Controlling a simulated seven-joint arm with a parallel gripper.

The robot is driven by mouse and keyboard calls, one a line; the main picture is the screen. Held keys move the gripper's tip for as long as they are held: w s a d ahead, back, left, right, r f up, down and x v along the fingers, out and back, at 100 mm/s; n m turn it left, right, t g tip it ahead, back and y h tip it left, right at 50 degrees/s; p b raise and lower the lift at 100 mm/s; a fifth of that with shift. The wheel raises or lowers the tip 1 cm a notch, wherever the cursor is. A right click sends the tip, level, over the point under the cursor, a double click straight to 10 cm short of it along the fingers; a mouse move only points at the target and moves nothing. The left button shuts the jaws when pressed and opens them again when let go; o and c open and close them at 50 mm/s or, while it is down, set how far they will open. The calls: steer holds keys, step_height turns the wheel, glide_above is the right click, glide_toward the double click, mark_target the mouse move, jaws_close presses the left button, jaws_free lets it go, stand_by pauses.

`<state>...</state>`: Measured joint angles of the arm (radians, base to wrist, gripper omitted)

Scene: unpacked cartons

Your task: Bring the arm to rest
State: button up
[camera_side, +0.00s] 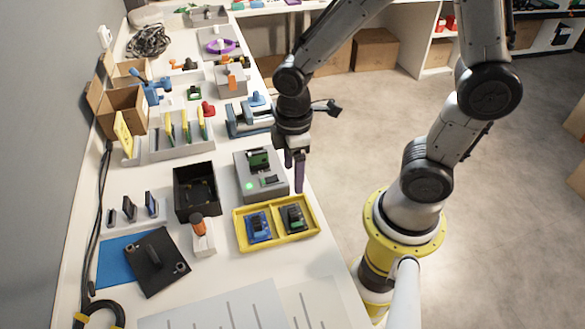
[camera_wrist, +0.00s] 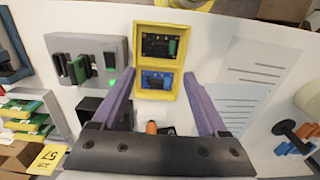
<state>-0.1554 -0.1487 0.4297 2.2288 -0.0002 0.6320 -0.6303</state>
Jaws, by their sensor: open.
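My gripper (camera_side: 297,172) hangs with its fingers pointing down over the front edge of the workbench, beside the grey fixture. In the wrist view my gripper (camera_wrist: 159,78) shows two purple fingers spread well apart with nothing held between them. A yellow tray (camera_side: 275,236) lies near the bench edge, holding a blue board (camera_side: 258,227) and a dark board (camera_side: 294,218). The tray (camera_wrist: 138,61) also shows ahead of the fingers in the wrist view. My arm is bent above the bench, its yellow-ringed base at the right.
A grey fixture (camera_side: 247,182) with a lit green light stands beside the tray. A black open box (camera_side: 194,166), an orange-handled tool (camera_side: 197,224) and a black plate (camera_side: 150,262) lie left. A cardboard box (camera_side: 124,109) stands by the wall. Open floor lies right.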

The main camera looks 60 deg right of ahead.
step_height(320, 180, up, 12)
steer(key=d+m+t, duration=0.3)
steer(key=t, duration=0.1)
steer(key=s+r+m+t, duration=0.1)
steer(key=s+r+m, duration=0.2)
steer(key=s+m, duration=0.3)
steer(key=shift+s+d+r+t, duration=0.3)
steer(key=shift+s+d+r, duration=0.1)
steer(key=shift+s, duration=0.55)
